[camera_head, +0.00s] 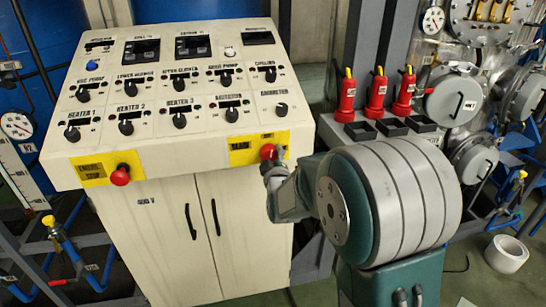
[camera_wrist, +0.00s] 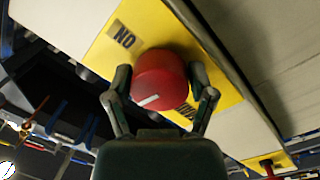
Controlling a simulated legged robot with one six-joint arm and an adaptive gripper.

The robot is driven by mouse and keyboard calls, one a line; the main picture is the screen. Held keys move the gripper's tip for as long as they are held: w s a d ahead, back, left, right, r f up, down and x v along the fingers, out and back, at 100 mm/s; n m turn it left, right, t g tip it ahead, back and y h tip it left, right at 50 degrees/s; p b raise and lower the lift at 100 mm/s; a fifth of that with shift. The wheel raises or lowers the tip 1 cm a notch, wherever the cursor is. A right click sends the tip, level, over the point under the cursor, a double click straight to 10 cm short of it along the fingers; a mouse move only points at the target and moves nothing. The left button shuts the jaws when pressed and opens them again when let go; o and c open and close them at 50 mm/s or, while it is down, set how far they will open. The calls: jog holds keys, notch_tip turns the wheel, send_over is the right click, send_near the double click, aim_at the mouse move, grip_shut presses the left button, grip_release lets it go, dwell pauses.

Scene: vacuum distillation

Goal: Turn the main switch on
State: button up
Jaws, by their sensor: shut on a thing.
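The main switch is a red round knob (camera_head: 267,152) on a yellow plate marked MAIN (camera_head: 241,150), at the front right of the cream control panel (camera_head: 190,148). In the wrist view the red knob (camera_wrist: 160,72) has a white line near its lower left edge. An ON label (camera_wrist: 124,37) shows rotated on the yellow plate, apart from the line. A second label (camera_wrist: 187,110) is partly hidden by a finger. My gripper (camera_head: 273,166) is shut on the knob; in the wrist view its fingers (camera_wrist: 160,82) lie on either side of it.
A red emergency stop button (camera_head: 120,175) sits on the panel's front left. Rows of black knobs (camera_head: 179,121) cover the panel above. Cabinet doors (camera_head: 200,235) are below. Red bottles (camera_head: 376,93) and metal vessels (camera_head: 455,97) stand at the right.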

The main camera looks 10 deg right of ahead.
jog(key=m, duration=0.4)
jog(key=shift+a+r, duration=0.25)
jog(key=shift+a, duration=0.05)
jog(key=m, duration=0.3)
jog(key=shift+m+y, duration=0.3)
jog(key=m, duration=0.4)
jog(key=shift+r, duration=0.1)
jog(key=shift+r+m+y, duration=0.1)
jog(key=shift+m+y, duration=0.2)
jog(key=shift+m, duration=1.5)
jog(key=o, duration=1.1)
jog(key=shift+c, duration=0.2)
jog(key=shift+g, duration=0.3)
jog(key=shift+s+f, duration=0.1)
jog(key=shift+f, duration=0.15)
